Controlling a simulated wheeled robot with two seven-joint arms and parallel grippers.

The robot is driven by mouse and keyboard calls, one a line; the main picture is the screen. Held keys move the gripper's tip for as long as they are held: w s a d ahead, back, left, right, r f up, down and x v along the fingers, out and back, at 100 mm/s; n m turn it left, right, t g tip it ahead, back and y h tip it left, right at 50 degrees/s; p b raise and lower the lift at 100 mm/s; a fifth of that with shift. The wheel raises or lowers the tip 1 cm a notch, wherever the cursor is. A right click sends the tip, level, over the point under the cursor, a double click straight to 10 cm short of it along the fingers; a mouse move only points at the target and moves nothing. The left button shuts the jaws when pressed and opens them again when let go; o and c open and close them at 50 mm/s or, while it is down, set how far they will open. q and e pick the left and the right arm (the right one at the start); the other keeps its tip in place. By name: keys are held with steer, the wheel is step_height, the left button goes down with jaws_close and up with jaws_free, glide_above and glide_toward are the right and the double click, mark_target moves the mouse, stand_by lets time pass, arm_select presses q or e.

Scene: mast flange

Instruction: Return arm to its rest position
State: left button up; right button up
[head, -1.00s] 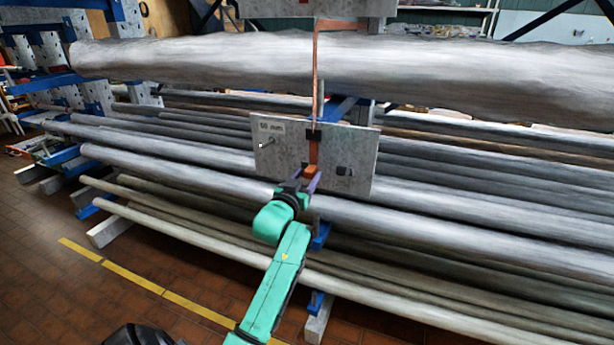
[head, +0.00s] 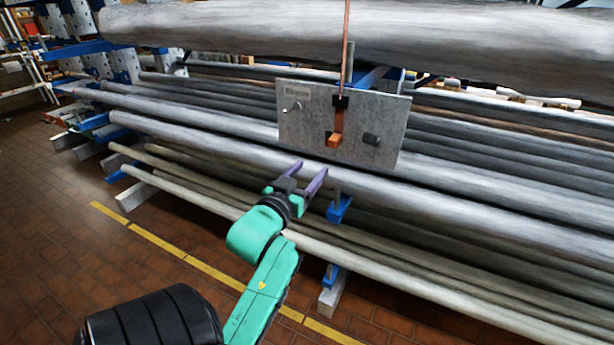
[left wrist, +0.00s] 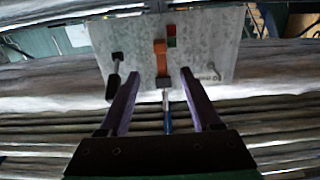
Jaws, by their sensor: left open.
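My left arm (head: 265,270) is green and reaches up from the bottom of the head view. Its gripper (head: 305,178) has two purple fingers, spread apart with nothing between them. It is below and apart from a grey metal plate (head: 305,128). In the left wrist view the open fingers (left wrist: 158,85) point toward the plate (left wrist: 215,35), with the orange block (left wrist: 161,60) beyond the fingertips. My right gripper is not in view.
A rack of long grey pipes (head: 230,150) fills the area behind and below the plate. A large pipe (head: 230,25) runs above it. Blue rack supports (head: 338,210) stand near the gripper. Tiled floor with a yellow line (head: 165,245) is clear at the left.

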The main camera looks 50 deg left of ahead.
arm_select(q)
steer(key=shift+s+d, duration=0.1)
steer(key=shift+s, duration=0.2)
